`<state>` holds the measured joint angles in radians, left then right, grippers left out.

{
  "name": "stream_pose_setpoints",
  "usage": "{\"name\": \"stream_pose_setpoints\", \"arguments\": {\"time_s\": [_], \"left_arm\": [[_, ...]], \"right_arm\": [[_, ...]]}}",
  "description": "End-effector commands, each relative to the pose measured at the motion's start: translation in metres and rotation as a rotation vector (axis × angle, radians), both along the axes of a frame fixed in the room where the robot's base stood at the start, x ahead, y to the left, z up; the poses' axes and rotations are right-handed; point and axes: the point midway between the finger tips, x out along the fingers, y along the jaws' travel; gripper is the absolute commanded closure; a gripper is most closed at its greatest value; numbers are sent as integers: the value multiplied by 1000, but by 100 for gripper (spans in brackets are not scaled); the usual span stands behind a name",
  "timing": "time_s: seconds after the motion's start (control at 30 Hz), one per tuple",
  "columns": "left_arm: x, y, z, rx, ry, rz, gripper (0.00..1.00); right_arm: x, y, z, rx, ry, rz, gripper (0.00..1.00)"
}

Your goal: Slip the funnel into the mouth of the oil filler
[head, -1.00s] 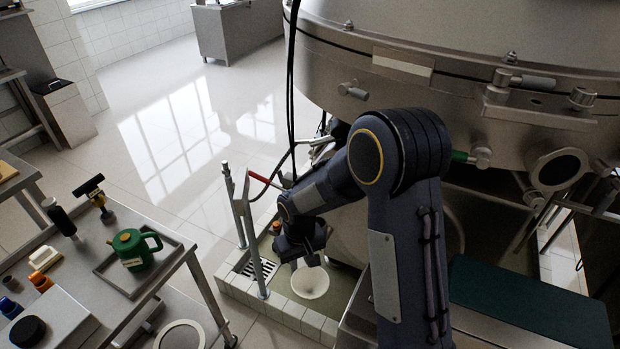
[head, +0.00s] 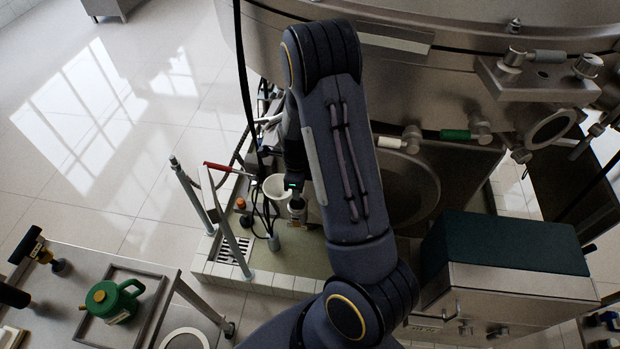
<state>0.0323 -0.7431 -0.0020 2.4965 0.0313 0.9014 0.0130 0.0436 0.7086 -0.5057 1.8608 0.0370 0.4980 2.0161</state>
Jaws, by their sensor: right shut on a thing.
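The white funnel (head: 275,187) shows its wide open mouth, low beside the machine in the tiled pit. My right gripper (head: 290,193), with a small green light, is at the funnel's right rim and shut on it. The fingertips are small and partly hidden by the arm. The funnel's spout is hidden below its bowl. A short metal cylinder (head: 296,207) stands just right of and below the funnel; I cannot tell whether it is the oil filler. I cannot tell whether the spout is in any opening. My left gripper is out of view.
The large steel separator (head: 450,70) fills the upper right. Upright metal posts (head: 236,245), a red-handled lever (head: 222,167), an orange knob (head: 240,203) and dark cables stand left of the funnel. A green can (head: 112,302) sits on the table at lower left.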

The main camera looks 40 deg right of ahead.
Motion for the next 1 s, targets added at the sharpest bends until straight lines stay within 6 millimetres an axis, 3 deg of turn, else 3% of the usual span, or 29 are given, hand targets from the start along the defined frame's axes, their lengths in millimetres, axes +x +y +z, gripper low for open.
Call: {"name": "stream_pose_setpoints", "arguments": {"time_s": [0.1, 0.3, 0.77, 1.0], "left_arm": [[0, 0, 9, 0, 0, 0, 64], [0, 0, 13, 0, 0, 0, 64], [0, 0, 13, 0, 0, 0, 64], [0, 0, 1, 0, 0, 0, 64]], "right_arm": [[-9, -19, 2, -9, 5, -275, 100], [-15, -33, 0, -17, 4, -504, 100], [-16, -34, 0, -18, 4, -528, 100], [-16, -34, -15, -17, 5, -527, 100]]}}
